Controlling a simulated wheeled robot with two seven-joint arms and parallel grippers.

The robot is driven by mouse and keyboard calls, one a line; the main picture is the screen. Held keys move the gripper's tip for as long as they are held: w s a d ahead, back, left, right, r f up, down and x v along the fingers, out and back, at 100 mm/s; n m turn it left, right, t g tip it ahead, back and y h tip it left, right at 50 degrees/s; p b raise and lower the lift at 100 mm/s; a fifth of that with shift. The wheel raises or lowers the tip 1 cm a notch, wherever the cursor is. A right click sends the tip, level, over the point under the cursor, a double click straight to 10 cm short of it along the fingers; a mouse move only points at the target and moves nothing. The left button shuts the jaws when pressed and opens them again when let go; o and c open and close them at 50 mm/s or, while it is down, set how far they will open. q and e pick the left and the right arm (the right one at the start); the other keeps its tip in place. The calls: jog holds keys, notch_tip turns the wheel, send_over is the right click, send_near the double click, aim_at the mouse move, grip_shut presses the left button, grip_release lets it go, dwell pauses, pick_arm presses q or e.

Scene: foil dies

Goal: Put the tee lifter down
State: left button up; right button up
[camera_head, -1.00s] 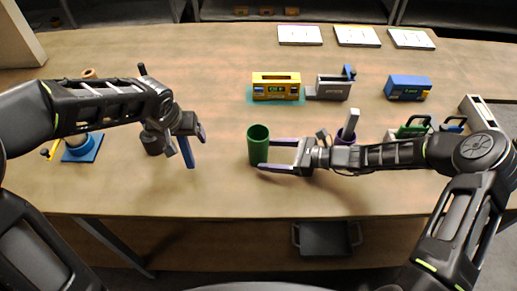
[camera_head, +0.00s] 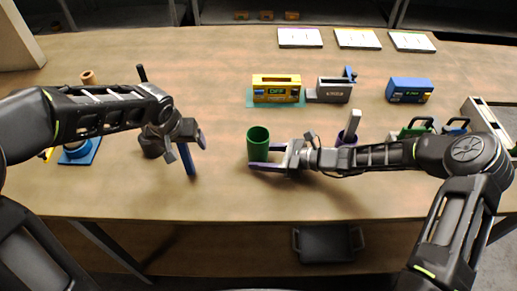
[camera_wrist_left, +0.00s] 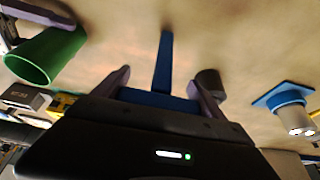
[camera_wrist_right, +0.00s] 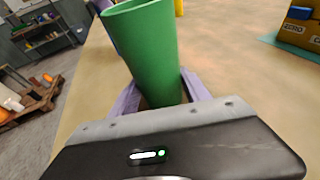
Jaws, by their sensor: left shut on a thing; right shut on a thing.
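The tee lifter (camera_head: 187,160) is a blue T-shaped bar. My left gripper (camera_head: 184,138) is shut on it, and its long stem points down toward the table's front. In the left wrist view the lifter's stem (camera_wrist_left: 164,62) extends away from the crossbar, which lies between the purple fingers (camera_wrist_left: 160,85). I cannot tell whether the stem touches the table. My right gripper (camera_head: 262,155) is shut on a green cup (camera_head: 258,143), which stands upright at the table's front middle. The cup also shows between the fingers in the right wrist view (camera_wrist_right: 150,50).
A dark grey cylinder (camera_head: 150,146) stands just left of the lifter. A blue stand (camera_head: 79,152) is further left. A yellow box (camera_head: 276,88) with a display sits on a teal mat behind the cup. The table between lifter and cup is clear.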

jog(key=c, duration=0.4)
pick_arm(q)
jog(key=w+d+r, duration=0.2)
jog(key=d+r, duration=0.7)
jog(key=d, duration=0.1)
jog(key=w+d+r, duration=0.2)
jog(key=d+r, duration=0.7)
jog(key=d, duration=0.1)
jog(key=shift+m, duration=0.3)
jog(key=shift+w, duration=0.1)
